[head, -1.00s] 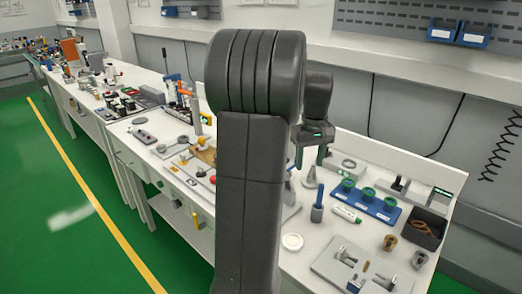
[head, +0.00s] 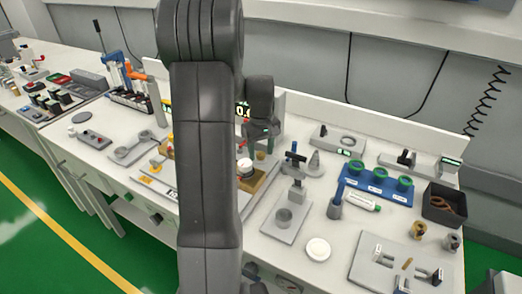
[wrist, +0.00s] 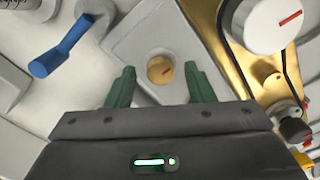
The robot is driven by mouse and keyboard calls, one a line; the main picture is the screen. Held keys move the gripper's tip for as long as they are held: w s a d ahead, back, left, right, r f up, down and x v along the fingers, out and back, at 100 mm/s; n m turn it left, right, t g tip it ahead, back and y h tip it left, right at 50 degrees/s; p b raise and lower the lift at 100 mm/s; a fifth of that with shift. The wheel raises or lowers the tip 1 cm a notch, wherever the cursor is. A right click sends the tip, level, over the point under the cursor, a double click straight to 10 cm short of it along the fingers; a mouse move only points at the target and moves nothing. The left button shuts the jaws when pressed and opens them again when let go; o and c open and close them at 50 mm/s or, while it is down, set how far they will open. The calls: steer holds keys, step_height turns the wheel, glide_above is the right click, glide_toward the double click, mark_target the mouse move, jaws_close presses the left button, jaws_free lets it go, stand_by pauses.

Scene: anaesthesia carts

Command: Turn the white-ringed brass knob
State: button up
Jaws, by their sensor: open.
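In the head view my gripper (head: 261,132) hangs over the bench behind my arm. The knob cannot be made out surely there.
A larger white knob (wrist: 262,22) with a red mark stands on a brass plate (wrist: 262,68) close to the right finger. A blue lever (wrist: 60,48) lies to the left. In the head view, a blue tray (head: 372,184) with green rings and a white disc (head: 318,248) are farther right.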

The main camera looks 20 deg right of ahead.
steer(key=shift+f, duration=0.2)
steer(key=c, duration=1)
steer(key=shift+m, duration=0.4)
steer(key=m, duration=0.3)
steer(key=shift+m+p, duration=0.35)
steer(key=shift+m, duration=1.75)
